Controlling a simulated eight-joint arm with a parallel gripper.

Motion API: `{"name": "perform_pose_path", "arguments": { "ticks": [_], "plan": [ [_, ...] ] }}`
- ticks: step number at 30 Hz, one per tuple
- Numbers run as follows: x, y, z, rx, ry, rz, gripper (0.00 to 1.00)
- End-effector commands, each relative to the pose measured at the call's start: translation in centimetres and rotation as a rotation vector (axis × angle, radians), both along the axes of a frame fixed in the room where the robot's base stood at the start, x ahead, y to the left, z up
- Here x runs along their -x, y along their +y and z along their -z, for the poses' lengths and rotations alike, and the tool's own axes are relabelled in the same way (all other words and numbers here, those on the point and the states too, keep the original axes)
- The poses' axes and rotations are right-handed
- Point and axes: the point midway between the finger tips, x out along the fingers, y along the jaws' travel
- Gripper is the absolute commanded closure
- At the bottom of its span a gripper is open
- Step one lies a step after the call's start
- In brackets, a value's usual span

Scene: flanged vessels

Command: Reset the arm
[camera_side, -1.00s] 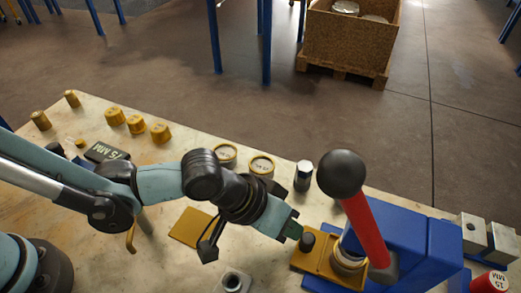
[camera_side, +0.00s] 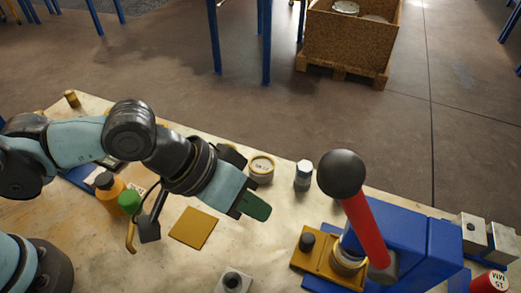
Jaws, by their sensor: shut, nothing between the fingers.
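My gripper (camera_side: 256,207) is at the end of my arm, above the middle of the worktable (camera_side: 275,240). Its green-tipped fingers are shut and empty, and they point to the lower right. It is up and right of a flat yellow square plate (camera_side: 193,228) and left of the yellow fixture (camera_side: 318,262) at the blue press (camera_side: 405,240). It appears clear of both. My arm hides part of the table's left side.
The press's red lever (camera_side: 364,228) with its black ball knob stands tall on the right. A yellow-rimmed cap (camera_side: 261,168) and a grey hex piece (camera_side: 303,174) stand near the back edge. An orange bottle (camera_side: 110,190) and green item (camera_side: 129,201) sit at left.

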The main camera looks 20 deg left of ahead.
Motion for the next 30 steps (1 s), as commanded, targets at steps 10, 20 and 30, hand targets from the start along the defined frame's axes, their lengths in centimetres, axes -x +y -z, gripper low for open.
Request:
{"name": "perform_pose_path", "arguments": {
  "ticks": [10, 20, 30],
  "plan": [
    [-3.7, 7.6, -1.7, -0.064, -0.074, -0.105, 1.0],
    [-5.7, 25.0, -3.1, -0.283, -0.193, -0.318, 1.0],
    [-3.9, 31.7, -3.0, -0.401, -0.212, -0.398, 1.0]
  ]
}}
